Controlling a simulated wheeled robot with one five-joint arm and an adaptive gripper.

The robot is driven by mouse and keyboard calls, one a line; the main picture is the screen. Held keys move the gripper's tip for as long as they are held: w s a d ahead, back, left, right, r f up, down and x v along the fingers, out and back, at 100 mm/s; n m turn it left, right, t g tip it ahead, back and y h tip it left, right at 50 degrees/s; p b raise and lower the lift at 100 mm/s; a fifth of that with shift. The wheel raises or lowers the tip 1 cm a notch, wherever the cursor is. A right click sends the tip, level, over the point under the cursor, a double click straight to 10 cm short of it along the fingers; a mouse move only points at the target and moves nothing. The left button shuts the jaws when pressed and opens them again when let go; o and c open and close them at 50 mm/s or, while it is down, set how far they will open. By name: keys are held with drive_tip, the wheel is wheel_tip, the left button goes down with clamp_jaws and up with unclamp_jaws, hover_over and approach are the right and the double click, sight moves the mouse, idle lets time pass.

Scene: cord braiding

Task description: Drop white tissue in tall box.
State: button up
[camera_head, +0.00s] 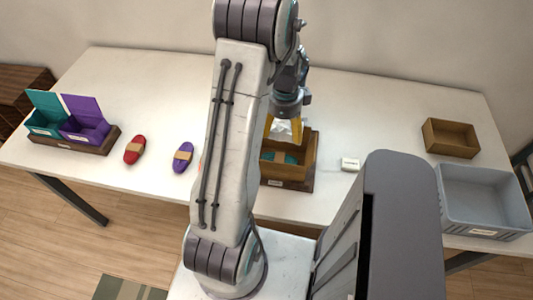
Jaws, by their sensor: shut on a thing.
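My gripper (283,128) points down, its yellow fingers shut on the white tissue (282,131). It holds the tissue over the back part of a brown wooden box (290,172) at the middle of the table. This box has raised walls, a label on its front and something teal inside. My arm hides its left side. Whether the tissue touches the box cannot be told. A lower, smaller wooden box (450,138) stands empty at the right; the central one looks like the tall box.
On the white table (375,115), a red cord bundle (135,149) and a purple one (183,157) lie left of my arm. Teal and purple bins (85,122) stand far left. A small white block (350,164) lies right of the central box. A grey crate (484,198) is far right.

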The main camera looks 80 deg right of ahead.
drive_tip(key=shift+s+d+m, duration=0.25)
drive_tip(key=shift+m, duration=0.35)
drive_tip(key=shift+f+m, duration=0.2)
drive_tip(key=shift+m, duration=0.1)
wheel_tip(320, 180, down, 6)
drive_tip(key=b, duration=0.4)
drive_tip(key=shift+r, duration=0.2)
drive_tip(key=o, duration=0.7)
wheel_tip(320, 180, up, 12)
